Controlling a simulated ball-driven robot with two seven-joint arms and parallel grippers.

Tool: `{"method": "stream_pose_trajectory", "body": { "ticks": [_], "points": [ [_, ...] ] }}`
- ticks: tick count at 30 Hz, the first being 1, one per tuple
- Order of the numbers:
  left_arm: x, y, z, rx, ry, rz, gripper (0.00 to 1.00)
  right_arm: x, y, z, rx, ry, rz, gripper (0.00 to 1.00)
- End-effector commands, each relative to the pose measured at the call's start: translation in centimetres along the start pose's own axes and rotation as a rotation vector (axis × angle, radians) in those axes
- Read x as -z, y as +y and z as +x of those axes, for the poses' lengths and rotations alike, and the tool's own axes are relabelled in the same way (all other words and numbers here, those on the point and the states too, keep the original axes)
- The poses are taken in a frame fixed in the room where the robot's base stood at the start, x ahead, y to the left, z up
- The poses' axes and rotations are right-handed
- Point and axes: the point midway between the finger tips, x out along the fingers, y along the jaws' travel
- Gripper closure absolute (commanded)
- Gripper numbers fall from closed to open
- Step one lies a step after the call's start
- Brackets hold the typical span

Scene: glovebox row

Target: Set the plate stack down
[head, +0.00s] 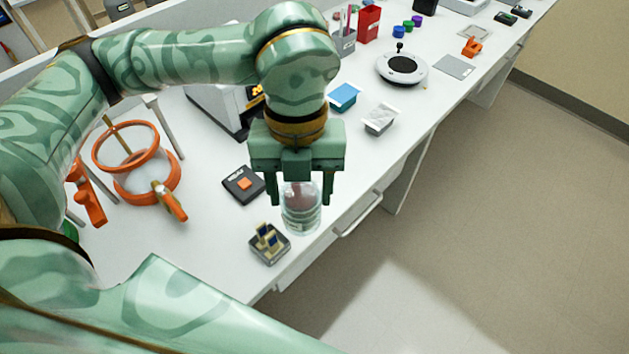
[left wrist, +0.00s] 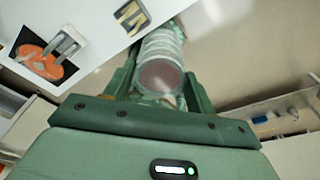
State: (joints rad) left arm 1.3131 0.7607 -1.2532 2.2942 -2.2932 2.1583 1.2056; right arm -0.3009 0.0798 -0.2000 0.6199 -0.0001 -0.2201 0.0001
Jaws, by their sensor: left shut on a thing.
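The plate stack (head: 301,214) is a clear, upright column of round dishes with a dull reddish top. It also shows in the left wrist view (left wrist: 162,62), running away from the palm between the fingers. My left gripper (head: 300,190) comes down from above with one finger on each side of the stack and is shut on it. The stack appears close to the front edge of the white bench (head: 212,243). I cannot tell whether its base touches the bench. My right gripper is not in view.
A small dark rack with yellow-topped pieces (head: 269,243) stands left of the stack. A black box with an orange square (head: 243,184) lies behind it. Orange rings (head: 127,148) stand farther left. A blue-topped box (head: 344,96) and a pale box (head: 380,119) are behind. Floor lies right.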

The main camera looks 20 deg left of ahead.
Motion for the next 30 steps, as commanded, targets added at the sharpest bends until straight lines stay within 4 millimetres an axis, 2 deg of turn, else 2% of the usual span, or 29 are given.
{"method": "stream_pose_trajectory", "body": {
  "ticks": [7,12,22,27,30],
  "points": [
    [-7.8,0.1,2.2,0.0,0.001,-0.011,0.72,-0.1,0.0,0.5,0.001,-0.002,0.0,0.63],
    [-11.1,0.1,5.3,-0.001,0.003,-0.007,0.72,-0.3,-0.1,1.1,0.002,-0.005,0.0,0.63],
    [-13.7,0.2,7.5,0.0,0.001,-0.006,0.72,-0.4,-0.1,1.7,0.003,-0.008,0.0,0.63],
    [-14.0,0.2,10.2,0.0,0.001,-0.004,0.72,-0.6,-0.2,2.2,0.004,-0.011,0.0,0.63],
    [-14.1,0.2,10.3,0.001,-0.001,-0.004,0.72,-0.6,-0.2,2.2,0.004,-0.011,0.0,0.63]
  ]
}}
